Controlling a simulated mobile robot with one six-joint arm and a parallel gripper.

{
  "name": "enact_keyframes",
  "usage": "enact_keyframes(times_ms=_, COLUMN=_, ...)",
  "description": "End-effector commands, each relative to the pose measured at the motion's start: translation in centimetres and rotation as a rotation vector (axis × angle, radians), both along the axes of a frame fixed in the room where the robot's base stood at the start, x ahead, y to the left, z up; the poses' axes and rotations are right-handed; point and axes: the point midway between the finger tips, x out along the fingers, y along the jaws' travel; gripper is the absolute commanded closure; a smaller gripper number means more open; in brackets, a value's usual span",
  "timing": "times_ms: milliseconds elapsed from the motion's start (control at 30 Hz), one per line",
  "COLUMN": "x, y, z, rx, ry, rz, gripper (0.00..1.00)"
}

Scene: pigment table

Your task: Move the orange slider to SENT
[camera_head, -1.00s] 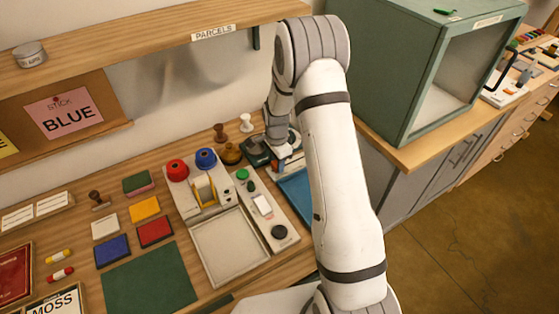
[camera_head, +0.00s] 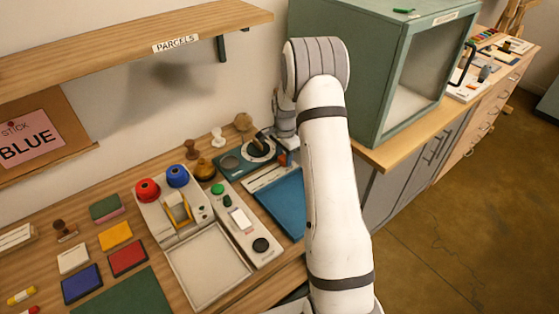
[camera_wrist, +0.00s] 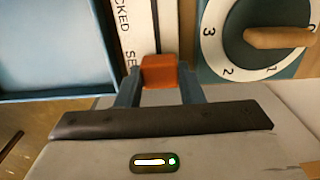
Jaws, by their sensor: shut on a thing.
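The orange slider (camera_wrist: 159,71) sits on a white strip (camera_wrist: 137,30) with a dark slot, where the letters "CKED" and "SE" show. It is beside the "SE" lettering, and the rest of that word is hidden by the slider and gripper. My gripper (camera_wrist: 158,88) is shut on the slider, one finger on each side. In the head view, the slider shows as a small orange-red spot (camera_head: 282,160) at the right end of the strip (camera_head: 266,177), with my wrist above it.
A dial (camera_wrist: 262,38) with a wooden handle lies close to the right of my gripper in the wrist view. A blue tray (camera_head: 283,203) lies in front of the strip. A green cabinet (camera_head: 345,50) stands just right of my arm.

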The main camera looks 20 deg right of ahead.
Motion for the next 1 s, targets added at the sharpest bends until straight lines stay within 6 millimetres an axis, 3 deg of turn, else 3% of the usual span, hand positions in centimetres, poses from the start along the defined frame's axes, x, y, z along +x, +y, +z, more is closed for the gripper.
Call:
enact_keyframes(times_ms=200, x=0.6, y=-0.2, z=0.6, rx=-0.007, ry=-0.021, rz=0.001, gripper=1.00)
enact_keyframes(times_ms=233, x=0.6, y=-0.2, z=0.6, rx=-0.007, ry=-0.021, rz=0.001, gripper=0.64)
enact_keyframes(times_ms=333, x=0.6, y=-0.2, z=0.5, rx=-0.006, ry=-0.020, rz=0.001, gripper=0.56)
enact_keyframes(times_ms=767, x=0.3, y=-0.1, z=0.6, rx=-0.004, ry=-0.011, rz=0.000, gripper=0.56)
enact_keyframes(times_ms=1000, x=0.5, y=-0.1, z=4.1, rx=-0.005, ry=-0.014, rz=0.001, gripper=0.56)
